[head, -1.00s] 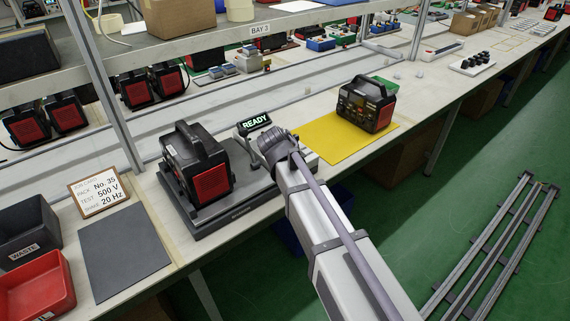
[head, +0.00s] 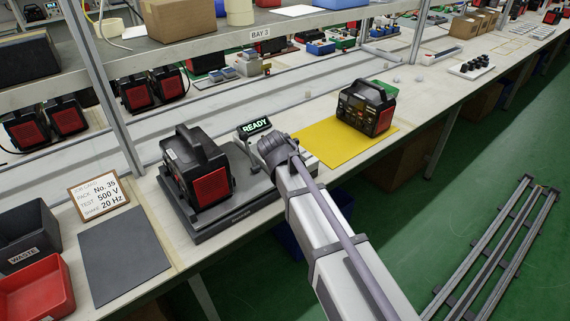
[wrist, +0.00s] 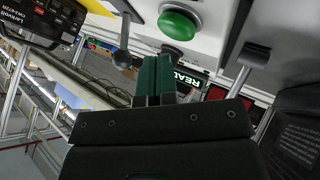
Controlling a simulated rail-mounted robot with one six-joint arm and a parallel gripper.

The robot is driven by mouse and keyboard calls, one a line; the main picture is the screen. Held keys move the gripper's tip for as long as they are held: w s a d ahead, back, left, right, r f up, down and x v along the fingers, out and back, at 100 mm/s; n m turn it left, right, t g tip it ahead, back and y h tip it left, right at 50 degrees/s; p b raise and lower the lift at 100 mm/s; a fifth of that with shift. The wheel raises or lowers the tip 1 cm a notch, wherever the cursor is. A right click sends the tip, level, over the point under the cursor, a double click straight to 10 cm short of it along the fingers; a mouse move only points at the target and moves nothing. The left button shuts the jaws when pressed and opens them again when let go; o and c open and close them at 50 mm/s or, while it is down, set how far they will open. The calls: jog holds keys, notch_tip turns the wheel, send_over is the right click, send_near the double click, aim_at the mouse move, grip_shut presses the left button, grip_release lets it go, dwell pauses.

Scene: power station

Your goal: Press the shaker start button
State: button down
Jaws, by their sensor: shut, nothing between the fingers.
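The green round start button (wrist: 180,22) sits on a white control panel (wrist: 215,18) in the wrist view. My gripper (wrist: 157,60) is shut and empty, its green-padded fingers just short of the button in the picture. I cannot tell how far off the panel the tips are. A lit READY display (head: 254,126) stands at the back of the shaker; it also shows upside down in the wrist view (wrist: 188,80). The shaker's dark platform (head: 240,213) carries a black-and-red power pack (head: 197,167). In the head view my wrist hides the button and fingertips.
A ball-ended lever (wrist: 122,58) stands left of my fingers and a flat-ended one (wrist: 255,55) right. Another pack (head: 366,107) stands on a yellow mat (head: 345,147). A job card (head: 98,195), grey mat (head: 125,250) and red bin (head: 35,288) lie left.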

jog(key=shift+f, duration=0.1)
dwell(0.7)
jog(key=shift+f+b, duration=0.3)
jog(key=shift+b, duration=0.1)
jog(key=shift+f+b, duration=0.5)
dwell(0.5)
jog(key=shift+r+p, duration=0.9)
jog(key=shift+r, duration=0.05)
notch_tip(320, 180, up, 5)
jog(key=p, duration=0.5)
